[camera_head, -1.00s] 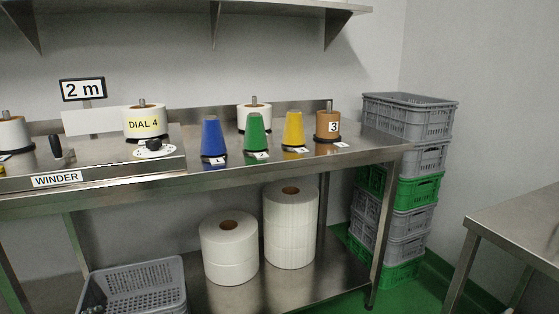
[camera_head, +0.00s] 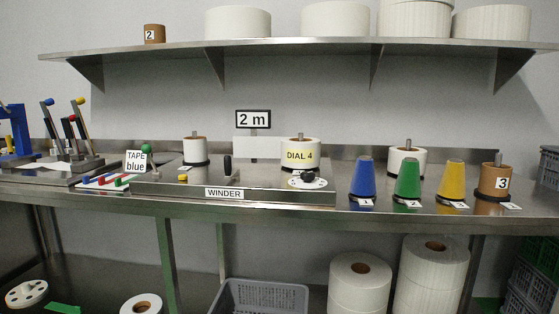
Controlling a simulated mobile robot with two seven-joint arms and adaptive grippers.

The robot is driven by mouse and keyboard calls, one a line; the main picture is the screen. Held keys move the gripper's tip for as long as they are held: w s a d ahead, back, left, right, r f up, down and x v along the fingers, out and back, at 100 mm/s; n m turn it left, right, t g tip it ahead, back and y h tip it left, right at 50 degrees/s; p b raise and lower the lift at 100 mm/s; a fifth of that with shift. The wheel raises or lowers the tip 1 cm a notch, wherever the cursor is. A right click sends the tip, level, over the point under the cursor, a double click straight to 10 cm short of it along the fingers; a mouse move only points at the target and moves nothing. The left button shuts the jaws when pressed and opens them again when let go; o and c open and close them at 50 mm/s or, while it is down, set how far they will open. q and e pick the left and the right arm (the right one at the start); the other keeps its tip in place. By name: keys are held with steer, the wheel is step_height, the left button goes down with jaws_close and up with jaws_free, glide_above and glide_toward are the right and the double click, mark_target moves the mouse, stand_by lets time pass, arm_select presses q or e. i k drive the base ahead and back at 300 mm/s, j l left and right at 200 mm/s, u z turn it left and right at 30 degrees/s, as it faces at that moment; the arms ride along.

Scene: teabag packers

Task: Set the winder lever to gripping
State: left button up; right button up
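The winder (camera_head: 290,192) is a low metal unit on the steel bench, with a "WINDER" label on its front. A black-handled lever (camera_head: 227,166) stands upright at its left part, behind the label. I cannot read any position marks for this lever. Neither of my grippers is in view.
Blue (camera_head: 363,180), green (camera_head: 407,180) and yellow (camera_head: 452,180) cones and a brown roll (camera_head: 494,180) stand right of the winder. A shelf (camera_head: 300,46) overhangs. A grey crate (camera_head: 262,297) is below.

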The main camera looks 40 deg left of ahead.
mark_target(146, 148)
steer(key=u, duration=2)
steer(key=z, duration=0.1)
